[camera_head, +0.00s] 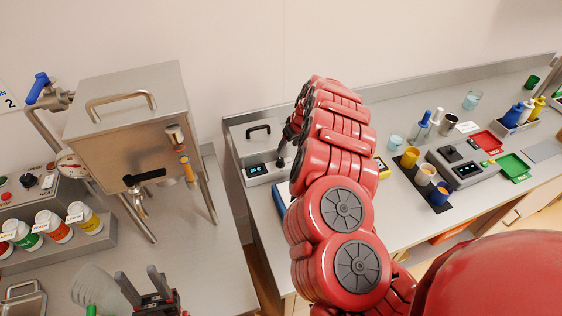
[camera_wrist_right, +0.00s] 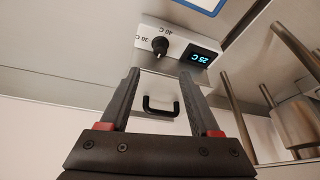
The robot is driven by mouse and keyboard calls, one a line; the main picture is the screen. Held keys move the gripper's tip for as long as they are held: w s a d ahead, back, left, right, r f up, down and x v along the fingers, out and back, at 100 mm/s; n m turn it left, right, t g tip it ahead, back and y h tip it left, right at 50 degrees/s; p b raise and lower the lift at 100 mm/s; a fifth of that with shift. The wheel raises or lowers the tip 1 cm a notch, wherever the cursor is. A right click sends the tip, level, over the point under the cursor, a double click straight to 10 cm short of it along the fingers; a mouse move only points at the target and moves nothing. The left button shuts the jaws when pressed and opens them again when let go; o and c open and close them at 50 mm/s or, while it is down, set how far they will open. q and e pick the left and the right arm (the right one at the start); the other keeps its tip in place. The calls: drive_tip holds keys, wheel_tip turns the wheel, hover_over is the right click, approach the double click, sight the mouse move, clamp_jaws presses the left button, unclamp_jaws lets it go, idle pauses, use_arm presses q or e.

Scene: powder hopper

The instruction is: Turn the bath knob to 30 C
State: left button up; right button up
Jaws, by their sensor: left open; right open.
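The bath (camera_head: 240,140) is a metal box with a black lid handle, on the bench left of my right arm. In the right wrist view its front panel (camera_wrist_right: 180,35) is upside down, with a black knob (camera_wrist_right: 160,45), marks reading 30 C and 40 C, and a lit display (camera_wrist_right: 202,55) that seems to read 25 C. My right gripper (camera_wrist_right: 161,75) is open and empty, its fingertips pointing toward the panel with the knob between their lines, apparently apart from it. In the head view the right gripper (camera_head: 288,140) is partly hidden by my arm. My left gripper (camera_head: 148,282) is open at the bottom left.
A steel hopper (camera_head: 130,110) on legs stands left of the bath. Bottles (camera_head: 50,225) stand in a rack at far left. Right of my arm are cups, a scale (camera_head: 462,165), and red and green trays (camera_head: 515,166). A blue-edged item (camera_head: 282,195) lies before the bath.

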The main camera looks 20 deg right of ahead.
sight(280, 159)
drive_tip(key=b+x, duration=0.4)
drive_tip(key=x, duration=0.1)
drive_tip(key=shift+s+d+f+b, duration=0.15)
drive_tip(key=shift+s+d+b, duration=0.1)
drive_tip(key=shift+b, duration=0.1)
drive_tip(key=shift+w+a+f, duration=0.15)
drive_tip(key=shift+f, duration=0.15)
drive_tip(key=shift+x, duration=1.25)
drive_tip(key=shift+w+f+p, duration=0.1)
drive_tip(key=shift+w+p, duration=0.15)
drive_tip(key=shift+p, duration=0.2)
drive_tip(key=shift+w+f, duration=0.2)
drive_tip(key=shift+f, duration=0.3)
drive_tip(key=shift+w+a+f+p, duration=0.15)
drive_tip(key=shift+a+f+p, duration=0.15)
drive_tip(key=shift+f, duration=0.2)
clamp_jaws()
